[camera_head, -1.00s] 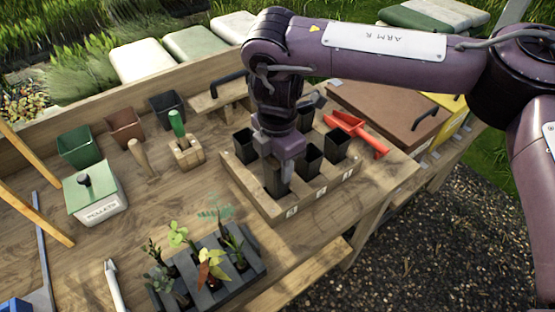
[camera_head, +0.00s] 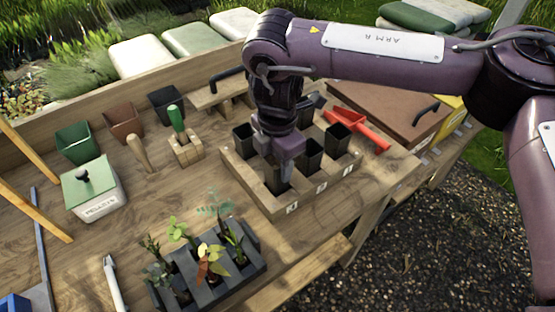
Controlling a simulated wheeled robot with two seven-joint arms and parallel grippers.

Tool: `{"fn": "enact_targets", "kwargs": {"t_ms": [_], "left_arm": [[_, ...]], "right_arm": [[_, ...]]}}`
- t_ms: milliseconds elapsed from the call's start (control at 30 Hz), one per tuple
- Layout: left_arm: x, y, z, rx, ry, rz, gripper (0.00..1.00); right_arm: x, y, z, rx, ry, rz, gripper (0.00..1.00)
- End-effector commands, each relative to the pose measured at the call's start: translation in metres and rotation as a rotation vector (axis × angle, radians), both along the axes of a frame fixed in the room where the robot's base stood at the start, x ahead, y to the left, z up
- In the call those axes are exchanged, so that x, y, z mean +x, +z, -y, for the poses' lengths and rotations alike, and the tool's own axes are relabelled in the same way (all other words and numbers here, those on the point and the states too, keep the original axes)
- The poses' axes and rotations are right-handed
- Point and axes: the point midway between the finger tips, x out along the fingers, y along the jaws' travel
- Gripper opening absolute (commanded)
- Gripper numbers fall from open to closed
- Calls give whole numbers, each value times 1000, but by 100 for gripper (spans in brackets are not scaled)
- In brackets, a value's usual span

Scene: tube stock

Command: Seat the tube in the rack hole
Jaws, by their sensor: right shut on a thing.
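A wooden rack (camera_head: 302,203) with numbered square holes stands near the table's right end. Several dark square tubes stand in it, such as one at the right (camera_head: 338,139) and one at the back left (camera_head: 244,139). My right gripper (camera_head: 277,166) points down over the rack's front-left hole. It is shut on a dark tube (camera_head: 277,181), whose lower part is in or right at that hole. The rack's front edge and the fingers hide how deep it sits. My left gripper is out of view.
A dark tray (camera_head: 240,276) of seedlings stands in front. A green-lidded box (camera_head: 92,187), a dibber in a wooden block (camera_head: 184,148) and several pots (camera_head: 122,125) are left. Bare tabletop (camera_head: 150,210) lies between.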

Motion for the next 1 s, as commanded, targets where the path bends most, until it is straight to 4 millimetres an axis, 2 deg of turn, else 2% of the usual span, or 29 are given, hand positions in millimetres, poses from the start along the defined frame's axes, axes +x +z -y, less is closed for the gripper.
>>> {"fn": "enact_targets", "kwargs": {"t_ms": [1000], "left_arm": [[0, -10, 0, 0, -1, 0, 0]], "right_arm": [[0, -18, 0, 1, 0, 1, 17]]}}
